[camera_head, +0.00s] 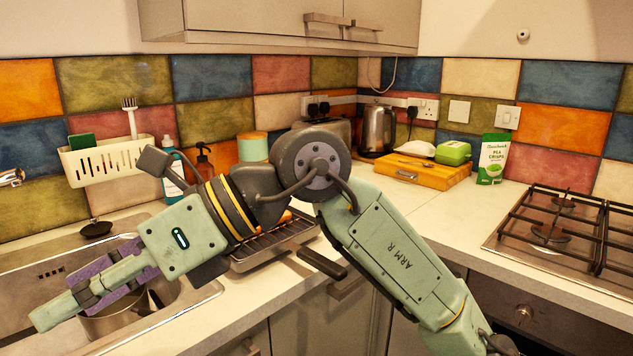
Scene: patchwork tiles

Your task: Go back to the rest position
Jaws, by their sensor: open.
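My gripper (62,304) reaches to the lower left over the sink, at the end of my green arm. One long green finger shows side-on; the other finger is not clearly visible. The gripper is open. A purple block-like thing (108,262) shows just behind the finger, over or in a metal pot (165,292) in the sink (25,300). My finger hides part of it, and I cannot tell whether they touch.
A dish rack (262,250) stands behind my arm on the worktop. A kettle (378,131), a wooden box (428,172), a green packet (493,160) and a gas hob (560,235) lie to the right. Wall cabinets (290,22) hang above. The worktop before the hob is clear.

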